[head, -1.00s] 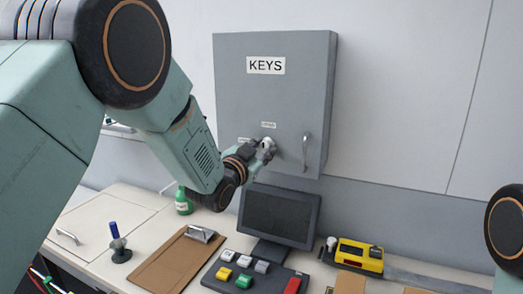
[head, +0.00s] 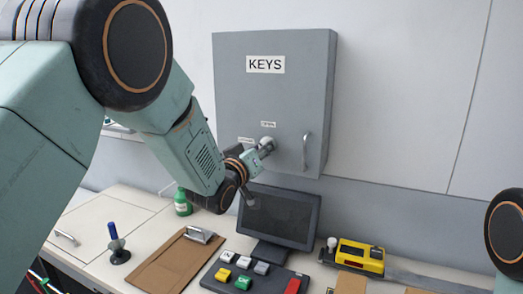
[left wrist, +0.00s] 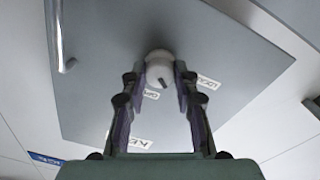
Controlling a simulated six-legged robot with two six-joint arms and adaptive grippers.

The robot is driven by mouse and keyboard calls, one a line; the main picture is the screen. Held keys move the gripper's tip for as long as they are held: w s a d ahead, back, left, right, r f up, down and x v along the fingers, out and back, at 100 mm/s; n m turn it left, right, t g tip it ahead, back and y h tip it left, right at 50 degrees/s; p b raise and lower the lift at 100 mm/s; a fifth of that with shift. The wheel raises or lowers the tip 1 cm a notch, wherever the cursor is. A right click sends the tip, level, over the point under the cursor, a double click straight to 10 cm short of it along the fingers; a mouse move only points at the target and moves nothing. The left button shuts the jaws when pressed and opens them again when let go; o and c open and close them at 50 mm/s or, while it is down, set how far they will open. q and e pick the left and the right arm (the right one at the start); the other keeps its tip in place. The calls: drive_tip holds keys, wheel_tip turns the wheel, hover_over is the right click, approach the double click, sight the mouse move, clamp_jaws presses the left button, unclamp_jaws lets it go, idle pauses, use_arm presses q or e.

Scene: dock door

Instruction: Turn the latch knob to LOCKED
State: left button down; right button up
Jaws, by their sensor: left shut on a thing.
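The latch knob (left wrist: 159,68) is pale and round, on the grey key cabinet (head: 230,85). It carries a short dark mark. In the left wrist view the mark points between the OPEN label (left wrist: 151,94) and the LOCKED label (left wrist: 207,82), nearer OPEN. My left gripper (left wrist: 159,76) is shut on the knob, one finger on each side. In the head view the left gripper (head: 262,148) reaches the cabinet door from the left and partly hides the knob (head: 268,142). My right gripper is out of view.
The cabinet's bar handle (head: 306,152) is right of the knob. Below are a dark monitor (head: 283,217), a button panel (head: 255,275), a clipboard (head: 172,262), a green bottle (head: 182,203) and a yellow device (head: 360,256). The wall right of the cabinet is clear.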

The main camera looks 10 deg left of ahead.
use_arm(q)
drive_tip(key=shift+n+p, duration=0.3)
drive_tip(key=shift+n, duration=3.6)
drive_tip(key=c, duration=1)
unclamp_jaws()
drive_tip(key=shift+s, duration=0.15)
drive_tip(key=v, duration=1.2)
drive_tip(key=shift+d, duration=0.1)
